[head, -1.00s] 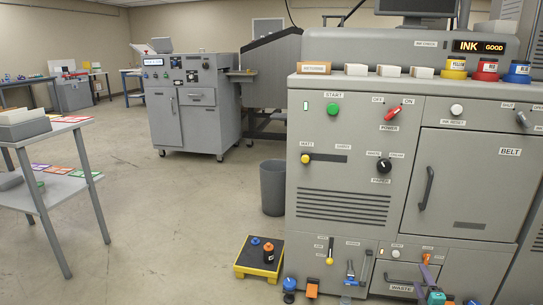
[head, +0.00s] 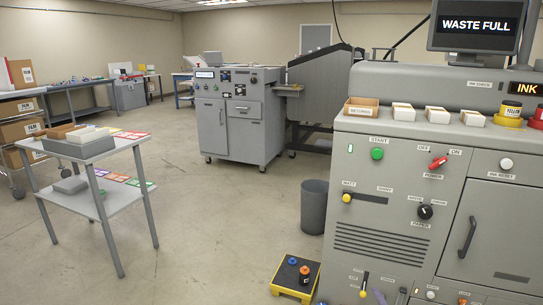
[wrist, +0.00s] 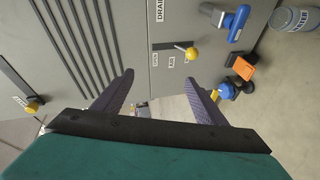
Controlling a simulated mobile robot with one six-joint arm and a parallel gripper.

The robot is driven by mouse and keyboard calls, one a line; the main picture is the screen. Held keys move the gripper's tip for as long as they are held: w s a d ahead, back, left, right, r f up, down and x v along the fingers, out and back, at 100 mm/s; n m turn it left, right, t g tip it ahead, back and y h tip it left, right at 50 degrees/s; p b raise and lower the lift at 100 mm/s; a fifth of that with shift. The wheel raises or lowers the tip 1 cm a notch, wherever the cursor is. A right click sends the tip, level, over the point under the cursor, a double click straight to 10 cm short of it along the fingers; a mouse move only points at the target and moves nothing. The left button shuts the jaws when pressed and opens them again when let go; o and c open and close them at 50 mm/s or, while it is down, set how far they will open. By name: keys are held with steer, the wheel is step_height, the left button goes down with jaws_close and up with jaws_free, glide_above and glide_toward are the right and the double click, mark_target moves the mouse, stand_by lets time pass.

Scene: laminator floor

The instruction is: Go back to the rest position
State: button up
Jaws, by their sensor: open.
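My gripper (wrist: 160,95) shows in the wrist view with its two dark fingers spread apart and nothing between them. It faces the lower front of the grey machine (wrist: 130,45), close to a yellow-knobbed lever (wrist: 192,53) and a blue-handled valve (wrist: 236,20). The same grey machine (head: 400,210) fills the right side there, with a green start button (head: 377,154) and a red power switch (head: 438,162).
A yellow-and-black step (head: 293,292) with small bottles and a grey bin (head: 313,206) stand left of the machine. A grey cart (head: 115,187) stands at the left. Open floor (head: 200,240) lies between. A screen (head: 474,25) reads "WASTE FULL".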

steer(key=s+a+f+m+g+p, duration=0.2)
steer(key=s+a+m+g+p, duration=0.15)
steer(key=s+a+p, duration=0.35)
steer(key=s+a+f+m+g+p, duration=0.2)
steer(key=s+a+g+p, duration=0.3)
steer(key=a, duration=0.4)
steer(key=s+a+m+g, duration=0.2)
steer(key=s+m+g, duration=0.1)
steer(key=s, duration=0.8)
steer(key=s+a+r+m+g+p, duration=0.1)
steer(key=s+a+m+g, duration=0.2)
steer(key=s, duration=0.8)
steer(key=s+a+m+g+p, duration=0.1)
steer(key=s+a+m+g, duration=0.1)
steer(key=s+g, duration=0.4)
steer(key=s+m, duration=0.1)
steer(key=s, duration=0.4)
steer(key=shift+s+a+r+y, duration=0.15)
steer(key=shift+s+r+y, duration=0.1)
steer(key=shift+y, duration=0.15)
steer(key=shift+m+g, duration=0.25)
